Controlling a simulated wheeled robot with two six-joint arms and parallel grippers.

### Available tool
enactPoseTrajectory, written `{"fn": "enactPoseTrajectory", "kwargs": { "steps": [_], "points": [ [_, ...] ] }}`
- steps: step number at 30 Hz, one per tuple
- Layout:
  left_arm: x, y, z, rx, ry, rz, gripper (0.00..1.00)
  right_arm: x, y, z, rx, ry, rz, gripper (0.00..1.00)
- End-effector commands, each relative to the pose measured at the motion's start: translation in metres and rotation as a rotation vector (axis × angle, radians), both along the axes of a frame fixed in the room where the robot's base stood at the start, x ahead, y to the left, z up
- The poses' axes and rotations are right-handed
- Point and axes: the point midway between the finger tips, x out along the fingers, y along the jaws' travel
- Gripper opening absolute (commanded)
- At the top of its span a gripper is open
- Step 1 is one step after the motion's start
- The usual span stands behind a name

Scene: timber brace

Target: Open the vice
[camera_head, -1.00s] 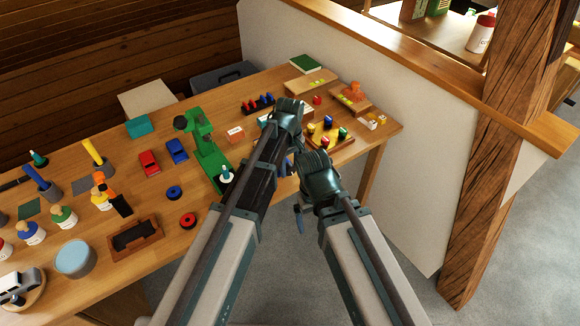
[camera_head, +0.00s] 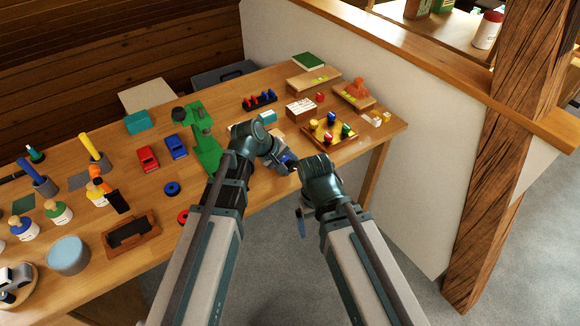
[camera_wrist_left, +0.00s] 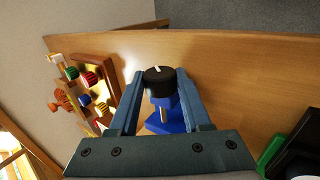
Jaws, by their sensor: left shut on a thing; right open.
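The blue vice (camera_wrist_left: 170,121) sits at the table edge in the left wrist view, with a black round knob (camera_wrist_left: 159,79) bearing a white mark on its top. In the head view only a bit of the blue vice (camera_head: 287,159) shows beside my left gripper (camera_head: 278,161). In the left wrist view the two fingers of my left gripper (camera_wrist_left: 158,84) are shut on the black knob, one on each side. My right gripper (camera_head: 302,218) hangs open below and in front of the table edge, apart from the vice; its fingers are partly hidden.
A wooden tray with coloured pegs (camera_head: 329,131) stands just right of the vice. A green stand (camera_head: 206,150) is left of my left arm. Toy cars, bottles and a wooden box (camera_head: 131,235) fill the table's left. Open floor lies before the right edge.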

Motion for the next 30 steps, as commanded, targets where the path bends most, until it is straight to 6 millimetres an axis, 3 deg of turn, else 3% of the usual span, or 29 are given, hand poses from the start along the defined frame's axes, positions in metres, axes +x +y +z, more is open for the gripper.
{"fn": "enactPoseTrajectory", "kwargs": {
  "steps": [15, 16, 20, 30],
  "points": [
    [-0.0023, 0.0003, -0.0006, -0.014, -0.006, -0.004, 0.0, 0.0, 0.0, -0.0024, 0.0, 0.0, 0.0, 1.0],
    [-0.0023, 0.0003, -0.0006, -0.014, -0.006, -0.004, 0.52, 0.0001, 0.0, -0.0024, 0.0, 0.0, 0.0, 1.0],
    [-0.0018, 0.0003, -0.0004, -0.015, -0.007, -0.003, 0.75, 0.0, 0.0, -0.0023, 0.0, 0.0, 0.0, 1.0],
    [-0.0003, -0.0001, 0.0011, -0.002, 0.0, -0.002, 0.78, 0.0001, 0.0, 0.0008, 0.0, 0.0, 0.0, 1.0]
  ]
}}
